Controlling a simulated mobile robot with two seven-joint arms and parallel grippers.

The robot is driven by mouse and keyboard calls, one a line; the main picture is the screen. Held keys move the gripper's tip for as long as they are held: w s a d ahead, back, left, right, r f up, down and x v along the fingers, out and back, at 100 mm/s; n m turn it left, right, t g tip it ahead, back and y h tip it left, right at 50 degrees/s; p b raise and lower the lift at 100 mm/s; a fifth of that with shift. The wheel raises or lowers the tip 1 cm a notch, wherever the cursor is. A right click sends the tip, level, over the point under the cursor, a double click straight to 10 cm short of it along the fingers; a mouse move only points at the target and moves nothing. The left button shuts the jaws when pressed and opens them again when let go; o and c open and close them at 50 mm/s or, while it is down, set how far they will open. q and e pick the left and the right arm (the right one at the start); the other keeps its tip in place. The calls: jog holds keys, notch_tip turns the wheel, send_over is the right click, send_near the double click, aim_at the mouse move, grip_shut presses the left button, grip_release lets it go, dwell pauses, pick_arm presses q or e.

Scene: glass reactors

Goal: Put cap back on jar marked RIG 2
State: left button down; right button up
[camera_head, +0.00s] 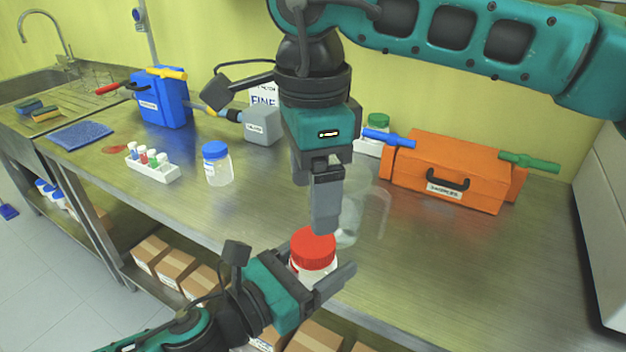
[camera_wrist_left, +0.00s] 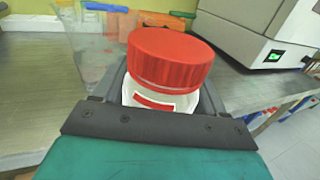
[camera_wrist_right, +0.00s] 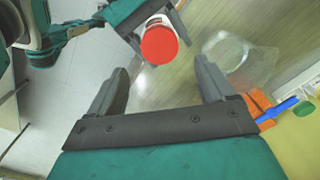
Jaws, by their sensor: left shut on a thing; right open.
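A white jar (camera_wrist_left: 160,98) with a red cap (camera_wrist_left: 172,58) on its top is between the fingers of my left gripper (camera_head: 322,280), which is shut on it. The red cap also shows in the head view (camera_head: 313,248) and the right wrist view (camera_wrist_right: 159,45). The jar label has a red bar; I cannot read its marking. I cannot tell whether the cap is screwed tight. My right gripper (camera_head: 326,212) points down above the cap. It is open and empty, with its fingers apart in the right wrist view (camera_wrist_right: 160,72).
A clear glass vessel (camera_head: 362,215) stands just behind the jar. A blue-capped jar (camera_head: 217,165) and a tube rack (camera_head: 152,166) stand to the left. A green-capped jar (camera_head: 376,130) and an orange case (camera_head: 450,170) are at the back right. The right front bench (camera_head: 450,270) is clear.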

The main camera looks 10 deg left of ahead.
aim_at(313, 241)
notch_tip(313, 241, down, 8)
jog(key=shift+r, duration=0.1)
dwell(0.4)
jog(key=c, duration=1.1)
jog(key=shift+m, duration=1.2)
jog(key=o, duration=1.3)
notch_tip(313, 241, up, 12)
jog(key=shift+r, duration=0.1)
